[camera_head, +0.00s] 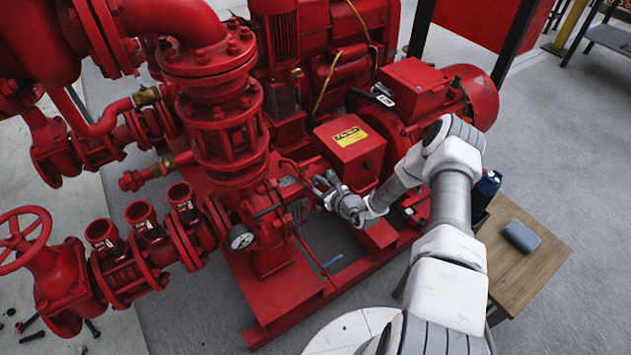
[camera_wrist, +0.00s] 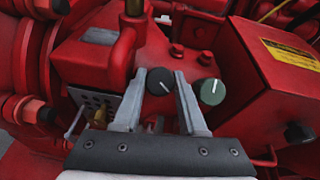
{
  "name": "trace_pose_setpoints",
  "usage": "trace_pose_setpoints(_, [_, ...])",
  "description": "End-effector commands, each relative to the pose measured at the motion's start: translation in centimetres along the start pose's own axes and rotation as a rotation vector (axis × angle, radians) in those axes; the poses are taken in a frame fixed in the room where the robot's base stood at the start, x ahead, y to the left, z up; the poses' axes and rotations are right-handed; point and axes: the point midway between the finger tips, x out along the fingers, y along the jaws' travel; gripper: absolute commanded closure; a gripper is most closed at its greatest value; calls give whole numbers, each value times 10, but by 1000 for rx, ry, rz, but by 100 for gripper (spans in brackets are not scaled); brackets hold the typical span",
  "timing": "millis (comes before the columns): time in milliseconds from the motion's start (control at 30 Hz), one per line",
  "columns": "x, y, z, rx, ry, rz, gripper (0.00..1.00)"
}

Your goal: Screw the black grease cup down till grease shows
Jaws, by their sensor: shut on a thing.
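The black grease cup (camera_wrist: 160,79) has a round top with a white line slanting down to the right. It sits on the red pump housing (camera_wrist: 150,52), between the two fingers of my gripper (camera_wrist: 161,76). The fingers are shut on the cup from its left and right sides. A dark green cup (camera_wrist: 212,92) with a white line stands just right of my right finger, apart from the black one. In the head view my gripper (camera_head: 325,184) is at the pump, left of the yellow-labelled red box; the cups are too small to tell there. I see no grease.
A red box with a yellow label (camera_head: 350,137) stands close right of my gripper. A pressure gauge (camera_head: 241,237) and red pipework are to the left. A wooden table (camera_head: 529,258) with a grey block (camera_head: 521,236) stands at the right.

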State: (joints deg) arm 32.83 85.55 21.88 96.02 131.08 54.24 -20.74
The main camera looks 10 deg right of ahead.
Motion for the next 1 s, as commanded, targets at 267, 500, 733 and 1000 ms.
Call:
trace_pose_setpoints(267, [0, 0, 0, 24, 0, -13, 100])
trace_pose_setpoints(500, [0, 0, 0, 24, 0, -13, 100])
trace_pose_setpoints(733, [0, 0, 0, 23, 0, -12, 29])
trace_pose_setpoints(1000, [0, 2, 0, 24, 0, -8, 29])
